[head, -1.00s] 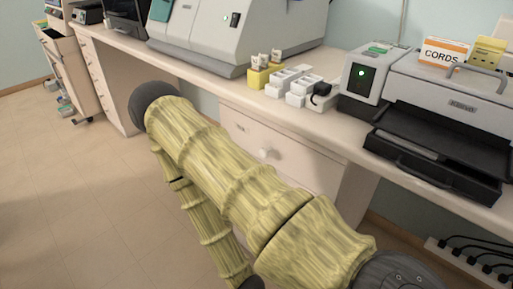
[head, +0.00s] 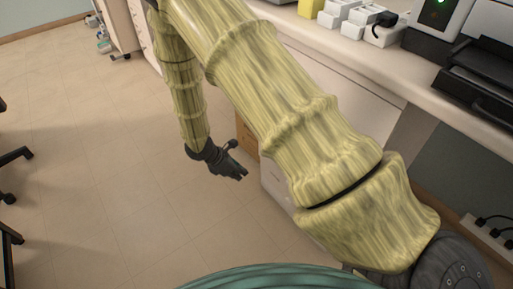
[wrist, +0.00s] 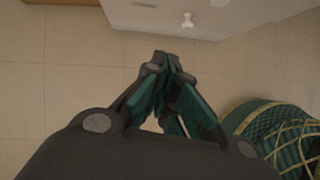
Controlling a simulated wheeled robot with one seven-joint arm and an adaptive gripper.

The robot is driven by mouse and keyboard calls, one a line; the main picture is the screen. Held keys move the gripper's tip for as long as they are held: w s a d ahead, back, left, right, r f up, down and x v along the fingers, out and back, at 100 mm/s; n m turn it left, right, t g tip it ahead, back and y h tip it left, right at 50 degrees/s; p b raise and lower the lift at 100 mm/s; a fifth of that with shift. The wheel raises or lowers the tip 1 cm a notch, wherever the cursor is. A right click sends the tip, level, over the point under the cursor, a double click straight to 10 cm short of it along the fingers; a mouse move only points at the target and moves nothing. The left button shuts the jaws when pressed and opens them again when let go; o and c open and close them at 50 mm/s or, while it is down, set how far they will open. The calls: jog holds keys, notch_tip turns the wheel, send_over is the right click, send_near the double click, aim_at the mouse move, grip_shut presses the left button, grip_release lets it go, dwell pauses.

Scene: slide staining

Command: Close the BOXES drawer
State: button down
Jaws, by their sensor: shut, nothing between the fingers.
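A pale drawer (head: 275,184) sits low under the bench, mostly hidden behind my arm. A strip of brown wood (head: 246,135) shows beside it, and it appears to stand out from the bench. I cannot read its name in the head view. In the wrist view a white front (wrist: 165,20) with a small knob (wrist: 188,20) and a label (wrist: 145,4) too blurred to read lies at the top edge. My gripper (head: 243,175) is shut and empty, low over the floor, just left of the pale drawer in the head view. In the wrist view its fingertips (wrist: 163,62) are apart from the white front.
The bench (head: 340,60) holds a yellow block (head: 332,14), white racks (head: 365,20) and a printer-like machine (head: 490,60). The tiled floor (head: 100,190) left of my gripper is open. Black chair legs (head: 12,160) stand at the far left.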

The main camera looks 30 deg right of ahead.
jog(key=w+d+r+n+t+h, duration=0.25)
jog(key=w+r, duration=0.35)
jog(key=w, duration=0.3)
jog(key=d+f+b, duration=0.5)
jog(key=d+f, duration=0.1)
jog(key=d, duration=0.5)
jog(key=shift+w+d+f+g, duration=0.15)
jog(key=shift+w+f+g, duration=0.05)
jog(key=shift+f+g, duration=0.15)
jog(key=shift+h, duration=0.25)
